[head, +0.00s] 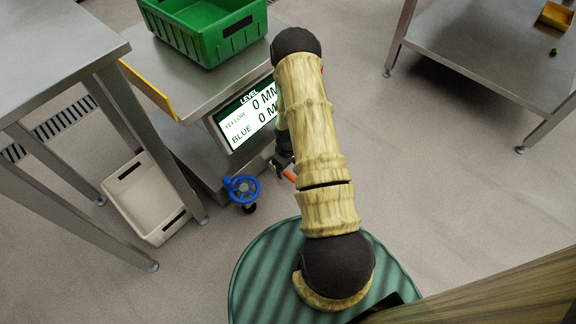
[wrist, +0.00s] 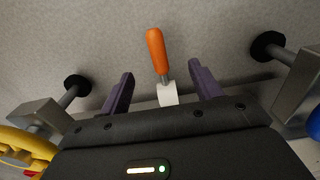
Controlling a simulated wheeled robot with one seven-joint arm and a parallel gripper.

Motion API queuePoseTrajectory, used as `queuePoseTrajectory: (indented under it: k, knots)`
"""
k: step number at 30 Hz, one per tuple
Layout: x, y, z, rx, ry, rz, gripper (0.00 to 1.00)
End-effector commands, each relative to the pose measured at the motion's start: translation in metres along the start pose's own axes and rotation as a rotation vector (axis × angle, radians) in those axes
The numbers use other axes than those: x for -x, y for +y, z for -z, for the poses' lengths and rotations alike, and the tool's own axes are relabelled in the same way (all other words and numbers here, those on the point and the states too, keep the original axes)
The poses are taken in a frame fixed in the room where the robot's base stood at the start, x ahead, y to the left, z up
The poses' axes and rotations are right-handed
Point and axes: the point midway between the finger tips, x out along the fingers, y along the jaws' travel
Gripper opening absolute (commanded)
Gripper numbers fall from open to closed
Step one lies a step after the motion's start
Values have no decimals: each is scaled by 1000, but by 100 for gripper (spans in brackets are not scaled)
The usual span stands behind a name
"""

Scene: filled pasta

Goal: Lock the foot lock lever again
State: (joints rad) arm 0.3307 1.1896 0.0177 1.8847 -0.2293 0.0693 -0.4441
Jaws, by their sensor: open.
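The foot lock lever has an orange grip (wrist: 156,52) on a short metal stem with a white base. In the wrist view it stands between the two purple fingers of my gripper (wrist: 162,82), with a gap on both sides. My gripper is open and empty. In the head view the orange lever (head: 290,176) shows low at the machine's front, right beside my gripper (head: 281,168), which is partly hidden by my arm. The lever's base is hidden there.
A blue handwheel (head: 242,189) sits left of the lever; a yellow handwheel (wrist: 24,150) shows in the wrist view. The machine's display (head: 247,116) reads yellow 0 and blue 0. A green crate (head: 207,35) stands on top. A beige bin (head: 148,198) lies left.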

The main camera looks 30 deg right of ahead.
Motion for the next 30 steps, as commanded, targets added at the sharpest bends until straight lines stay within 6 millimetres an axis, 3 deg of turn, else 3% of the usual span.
queuePoseTrajectory:
  k: [1, 16, 30]
  knots:
    - [-10, 0, 0, 0, 0, 0, 64]
    - [-54, 0, 0, -1, -1, -1, 64]
    - [-60, 0, 0, -1, 0, -1, 62]
